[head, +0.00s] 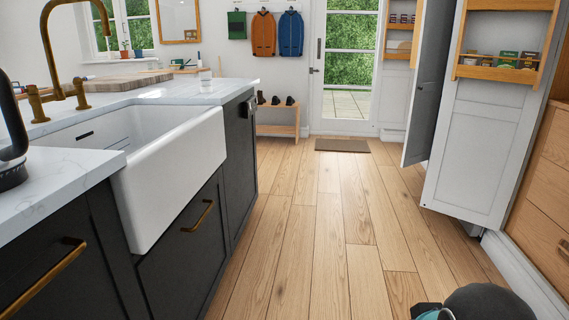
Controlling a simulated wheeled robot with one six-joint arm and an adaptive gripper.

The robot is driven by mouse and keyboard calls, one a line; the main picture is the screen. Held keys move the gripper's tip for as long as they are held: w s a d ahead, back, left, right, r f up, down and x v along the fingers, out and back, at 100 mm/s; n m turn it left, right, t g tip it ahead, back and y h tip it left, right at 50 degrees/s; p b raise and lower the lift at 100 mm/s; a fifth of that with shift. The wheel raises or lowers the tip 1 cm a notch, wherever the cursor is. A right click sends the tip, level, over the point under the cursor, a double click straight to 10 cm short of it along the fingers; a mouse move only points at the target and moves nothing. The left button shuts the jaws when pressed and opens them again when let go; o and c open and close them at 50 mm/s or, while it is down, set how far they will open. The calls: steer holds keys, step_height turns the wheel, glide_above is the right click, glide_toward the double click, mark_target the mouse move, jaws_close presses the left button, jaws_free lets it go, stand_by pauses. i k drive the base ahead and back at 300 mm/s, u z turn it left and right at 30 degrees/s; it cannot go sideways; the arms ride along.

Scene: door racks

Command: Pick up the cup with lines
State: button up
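A small white cup-like object (205,75) stands near the far end of the white countertop (165,92), beyond the sink. It is too small to tell whether it has lines. No cup with clear lines can be made out. My gripper is not in view. A dark rounded part with teal at the bottom right edge looks like part of my arm.
A white sink (175,165) with a brass tap (62,50) and dark cabinets (190,235) line the left. An open white door (485,130) with a wooden rack (500,68) stands right. The wooden floor (320,220) between is clear, up to a mat (342,145).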

mark_target(205, 77)
steer(key=i, duration=2.7)
steer(key=u, duration=2)
